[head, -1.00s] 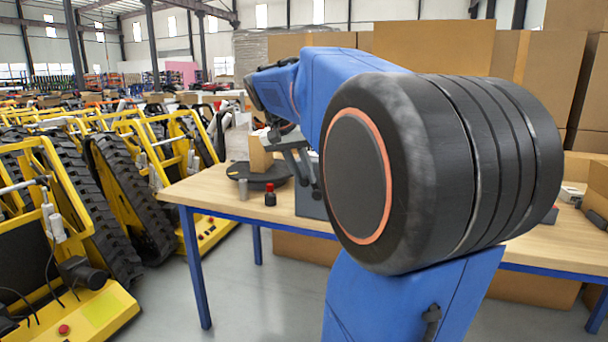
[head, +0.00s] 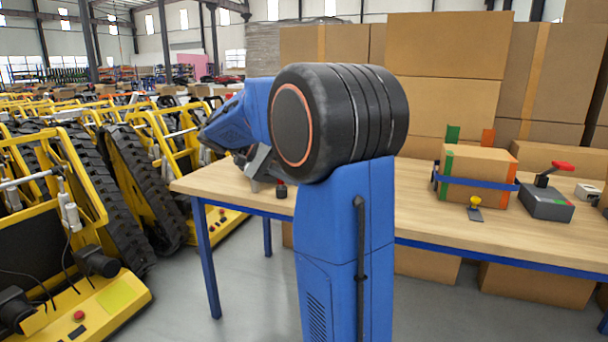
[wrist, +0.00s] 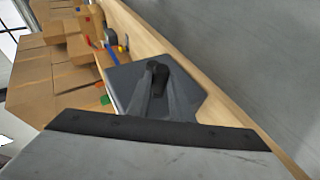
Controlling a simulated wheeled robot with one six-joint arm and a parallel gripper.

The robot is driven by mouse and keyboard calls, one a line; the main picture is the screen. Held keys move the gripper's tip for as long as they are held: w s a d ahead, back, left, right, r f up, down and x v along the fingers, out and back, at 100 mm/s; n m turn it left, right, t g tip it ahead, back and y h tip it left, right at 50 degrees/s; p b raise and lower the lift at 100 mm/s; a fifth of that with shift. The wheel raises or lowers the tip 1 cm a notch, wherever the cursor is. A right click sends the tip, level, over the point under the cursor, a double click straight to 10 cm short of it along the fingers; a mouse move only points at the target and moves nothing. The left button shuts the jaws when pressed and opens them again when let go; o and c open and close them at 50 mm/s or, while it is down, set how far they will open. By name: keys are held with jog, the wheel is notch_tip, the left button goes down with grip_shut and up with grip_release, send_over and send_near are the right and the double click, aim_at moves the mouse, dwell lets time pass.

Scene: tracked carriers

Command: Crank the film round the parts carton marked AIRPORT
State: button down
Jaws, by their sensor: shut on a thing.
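In the wrist view my gripper (wrist: 157,88) is shut on a dark upright knob (wrist: 159,69), which stands over a flat grey housing (wrist: 122,78) on the bench. In the head view only a grey piece of my gripper shows beside the blue arm; its fingertips are hidden. The turntable and the carton on it are hidden behind my arm in the head view. I see no film and can read no AIRPORT marking.
The wooden bench (head: 450,222) also carries a carton (head: 478,166) with a blue strap, a grey device with a red handle (head: 548,192), and a yellow knob (head: 475,203). A small dark bottle (head: 281,191) is near the front edge. Yellow tracked carriers (head: 75,215) crowd the left.

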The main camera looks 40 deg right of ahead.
jog(key=shift+w+a+f+n+g+h, duration=0.1)
jog(key=shift+w+f+n+g+h, duration=0.1)
jog(key=shift+f+g, duration=0.15)
jog(key=shift+w+f+n+g+h, duration=0.1)
jog(key=shift+f+g+h, duration=0.1)
jog(key=shift+f+g, duration=0.15)
jog(key=c, duration=1.6)
grip_release()
jog(key=shift+r, duration=0.1)
